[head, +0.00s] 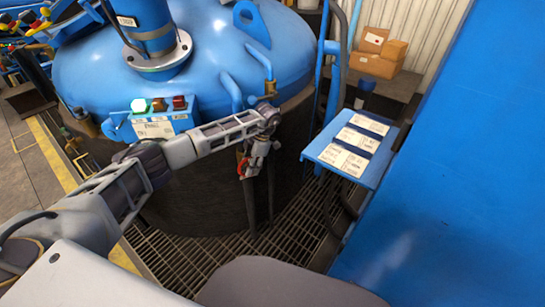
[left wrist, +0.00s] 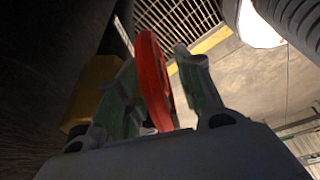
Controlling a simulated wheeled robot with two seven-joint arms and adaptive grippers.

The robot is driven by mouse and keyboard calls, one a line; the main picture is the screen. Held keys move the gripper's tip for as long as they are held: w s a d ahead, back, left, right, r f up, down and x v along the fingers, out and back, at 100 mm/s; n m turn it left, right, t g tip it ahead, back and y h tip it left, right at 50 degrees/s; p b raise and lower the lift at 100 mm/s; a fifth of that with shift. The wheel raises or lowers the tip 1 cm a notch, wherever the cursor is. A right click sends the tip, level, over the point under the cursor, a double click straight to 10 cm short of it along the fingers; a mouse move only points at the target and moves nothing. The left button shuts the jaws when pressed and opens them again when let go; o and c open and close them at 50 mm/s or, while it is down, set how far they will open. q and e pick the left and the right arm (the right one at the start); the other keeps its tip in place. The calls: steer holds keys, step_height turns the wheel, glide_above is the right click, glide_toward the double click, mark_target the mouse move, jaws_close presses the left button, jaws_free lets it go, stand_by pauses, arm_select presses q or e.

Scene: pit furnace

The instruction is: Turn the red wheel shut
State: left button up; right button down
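The red wheel (head: 242,168) shows as a small red piece at my left gripper (head: 250,168), low in front of the dark furnace wall. In the left wrist view the red wheel (left wrist: 154,82) stands edge-on between the two fingers of my left gripper (left wrist: 158,58). The left finger lies close against it or overlaps it. A gap shows between the wheel and the right finger, so the gripper looks open around the rim. Much of the wheel is hidden by the fingers. My right gripper is not in view.
The blue furnace lid (head: 210,50) and a box with lamps (head: 160,118) are behind my left arm. A blue stand with labels (head: 350,145) is to the right. Floor grating (head: 285,235) lies below. A yellow part (left wrist: 92,92) is beside the wheel.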

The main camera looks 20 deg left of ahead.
arm_select(q)
steer(key=shift+v, duration=1)
steer(key=w+d, duration=0.7)
steer(key=d, duration=0.1)
steer(key=shift+w, duration=0.4)
steer(key=shift+w+d+f, duration=0.1)
steer(key=shift+w+d, duration=0.1)
steer(key=shift+d, duration=0.05)
stand_by(0.6)
